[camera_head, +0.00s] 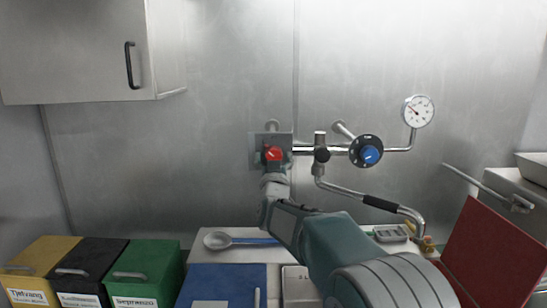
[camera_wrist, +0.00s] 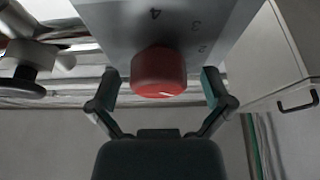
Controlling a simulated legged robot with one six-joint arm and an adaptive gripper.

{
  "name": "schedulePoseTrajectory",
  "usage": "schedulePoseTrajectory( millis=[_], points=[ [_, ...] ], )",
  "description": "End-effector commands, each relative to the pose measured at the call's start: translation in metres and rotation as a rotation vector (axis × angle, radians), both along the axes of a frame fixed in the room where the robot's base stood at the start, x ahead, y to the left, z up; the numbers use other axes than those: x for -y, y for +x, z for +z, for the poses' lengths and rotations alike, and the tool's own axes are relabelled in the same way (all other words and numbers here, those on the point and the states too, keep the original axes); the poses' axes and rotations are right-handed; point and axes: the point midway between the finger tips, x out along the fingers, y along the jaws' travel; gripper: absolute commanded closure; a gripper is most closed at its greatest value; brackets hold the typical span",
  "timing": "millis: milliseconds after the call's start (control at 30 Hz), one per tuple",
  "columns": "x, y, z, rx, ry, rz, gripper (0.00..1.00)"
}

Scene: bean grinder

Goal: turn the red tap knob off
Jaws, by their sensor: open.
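The red tap knob (camera_head: 272,154) sits on a grey metal plate on the back wall, left of the blue knob. My gripper (camera_wrist: 158,88) is open, with one finger on each side of the red knob. Gaps show between the fingers and the knob. In the head view my gripper (camera_head: 273,165) reaches the knob from below and partly hides the plate.
A blue knob (camera_head: 369,154), a pressure gauge (camera_head: 418,111) and a pipe with a black grip (camera_head: 380,203) are to the right. A wall cabinet (camera_head: 75,50) hangs upper left. Yellow, black and green bins (camera_head: 145,272) stand lower left. A red panel (camera_head: 492,255) leans lower right.

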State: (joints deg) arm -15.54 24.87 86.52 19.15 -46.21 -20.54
Motion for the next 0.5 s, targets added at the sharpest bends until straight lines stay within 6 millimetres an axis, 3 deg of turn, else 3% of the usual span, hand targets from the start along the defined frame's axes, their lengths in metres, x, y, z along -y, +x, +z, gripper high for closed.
schedulePoseTrajectory(
  millis=[100,133,300,500],
  points=[
    [0.0001,-0.0002,0.0,0.0,0.0,0.0,0.0],
    [0.0001,-0.0002,-0.0001,0.0,0.0,0.0,0.09],
    [0.0004,-0.0003,0.0001,0.0,0.001,0.0,0.81],
    [-0.0002,0.0003,-0.0004,0.0,0.001,0.0,0.81]
  ],
)
